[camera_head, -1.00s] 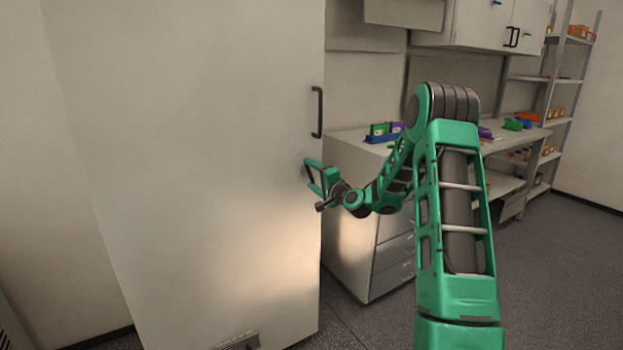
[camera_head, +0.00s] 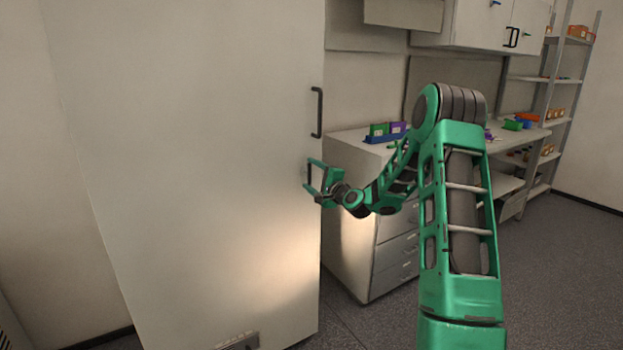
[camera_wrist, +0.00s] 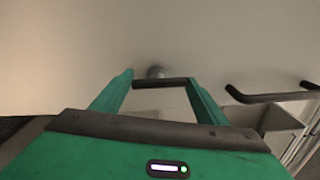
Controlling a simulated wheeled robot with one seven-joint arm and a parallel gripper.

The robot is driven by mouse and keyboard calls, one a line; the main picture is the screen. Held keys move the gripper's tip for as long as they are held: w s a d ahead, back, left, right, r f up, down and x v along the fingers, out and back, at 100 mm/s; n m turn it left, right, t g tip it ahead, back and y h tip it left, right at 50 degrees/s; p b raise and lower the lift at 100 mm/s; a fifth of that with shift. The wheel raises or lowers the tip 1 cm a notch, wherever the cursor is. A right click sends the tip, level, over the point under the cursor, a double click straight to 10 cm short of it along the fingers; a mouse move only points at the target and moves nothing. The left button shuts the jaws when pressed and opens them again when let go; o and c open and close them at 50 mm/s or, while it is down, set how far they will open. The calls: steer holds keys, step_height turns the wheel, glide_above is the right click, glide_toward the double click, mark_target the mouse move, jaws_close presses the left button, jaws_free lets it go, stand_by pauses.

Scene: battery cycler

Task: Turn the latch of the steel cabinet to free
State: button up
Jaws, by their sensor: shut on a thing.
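The steel cabinet (camera_head: 200,150) is a tall pale door filling the left half of the head view, and it looks closed. Its latch (camera_wrist: 157,71) shows in the wrist view as a grey round boss on the door with a dark bar in front of it. My gripper (camera_wrist: 160,84) has one green finger at each end of this bar and is shut on it. In the head view my gripper (camera_head: 309,175) is against the door near its right edge, below the black handle; it mostly hides the latch there.
The black door handle (camera_head: 317,112) is just above my gripper; it also shows at right in the wrist view (camera_wrist: 275,95). A drawer unit with a worktop (camera_head: 350,135) stands close on the right, behind my arm. Grey floor (camera_head: 560,270) is clear at right.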

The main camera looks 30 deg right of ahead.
steer(key=shift+s+d+f, duration=0.15)
steer(key=shift+f, duration=0.35)
steer(key=o, duration=0.9)
steer(key=shift+r, duration=0.15)
steer(key=shift+r, duration=0.1)
steer(key=s, duration=1)
steer(key=shift+s+d, duration=0.1)
steer(key=shift+s, duration=0.1)
